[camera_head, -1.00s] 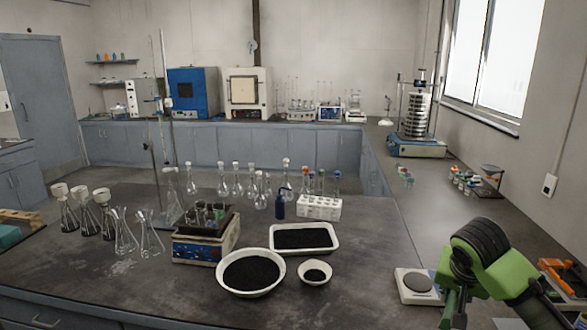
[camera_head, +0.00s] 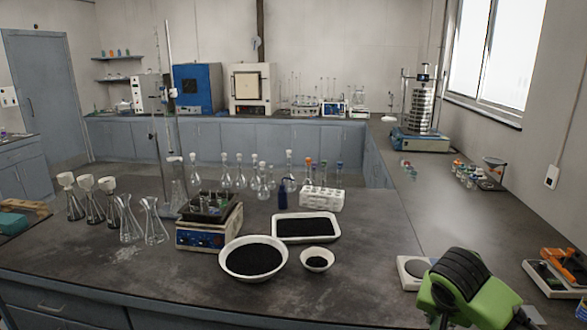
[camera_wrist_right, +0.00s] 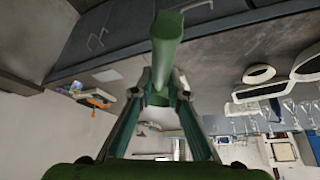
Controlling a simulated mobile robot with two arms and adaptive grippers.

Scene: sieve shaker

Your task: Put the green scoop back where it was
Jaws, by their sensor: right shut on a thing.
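The green scoop (camera_wrist_right: 166,40) is held between the fingertips of my right gripper (camera_wrist_right: 163,90) in the right wrist view. Its green body sticks out from the fingers towards the top of that view, above the dark bench. The fingers are closed around it, and the part between them is largely hidden. In the head view my green and black arm fills the lower right, and I cannot make out the scoop there. My left gripper is not in view.
The balance (camera_head: 416,270) stands beside my right arm. A bowl of black grains (camera_head: 231,271), a small bowl (camera_head: 328,258) and a white tray (camera_head: 334,232) stand left of it. An orange-topped item (camera_head: 562,262) lies at the right. The right bench's middle is mostly clear.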

